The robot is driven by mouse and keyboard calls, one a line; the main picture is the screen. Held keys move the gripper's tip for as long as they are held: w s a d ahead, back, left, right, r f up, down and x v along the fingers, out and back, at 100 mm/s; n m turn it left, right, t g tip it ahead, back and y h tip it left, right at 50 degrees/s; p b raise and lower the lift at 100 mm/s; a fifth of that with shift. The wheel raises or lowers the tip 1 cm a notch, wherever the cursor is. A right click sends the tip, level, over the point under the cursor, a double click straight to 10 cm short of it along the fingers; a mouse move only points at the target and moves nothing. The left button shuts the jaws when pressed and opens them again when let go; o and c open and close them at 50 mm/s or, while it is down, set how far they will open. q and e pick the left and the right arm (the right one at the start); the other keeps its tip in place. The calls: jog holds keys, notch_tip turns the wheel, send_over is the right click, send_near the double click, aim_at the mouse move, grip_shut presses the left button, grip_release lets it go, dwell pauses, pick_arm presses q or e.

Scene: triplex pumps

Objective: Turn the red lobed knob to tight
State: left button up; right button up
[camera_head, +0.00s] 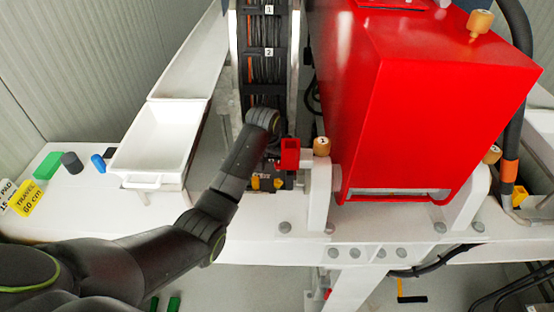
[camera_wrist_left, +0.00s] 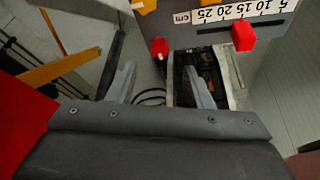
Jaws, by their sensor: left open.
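In the left wrist view, a small red piece (camera_wrist_left: 160,47) that looks like the lobed knob shows beyond and between the fingertips of my left gripper (camera_wrist_left: 160,74). The two grey fingers are apart with nothing between them, and the knob looks clear of both. Its exact lobes and turn are too small to tell. In the head view my left arm's wrist (camera_head: 262,122) reaches to the foot of the cable track; its fingers are hidden there. A red block-like piece (camera_head: 290,153) stands just right of the wrist. My right gripper is not in view.
A ruler scale in cm (camera_wrist_left: 225,13) carries a red block (camera_wrist_left: 243,35). The big red housing (camera_head: 420,110) stands close to the right, with a brass-coloured numbered fitting (camera_head: 321,146) beside it. A white tray (camera_head: 118,168) and small coloured parts lie on the left bench.

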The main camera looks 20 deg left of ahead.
aim_at(278, 164)
pick_arm(q)
jog(key=x, duration=0.4)
jog(key=shift+w+f, duration=0.15)
jog(key=shift+f, duration=0.1)
jog(key=shift+x, duration=0.95)
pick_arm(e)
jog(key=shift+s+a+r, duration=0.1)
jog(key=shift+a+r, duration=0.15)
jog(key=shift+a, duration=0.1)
pick_arm(q)
jog(key=c, duration=1)
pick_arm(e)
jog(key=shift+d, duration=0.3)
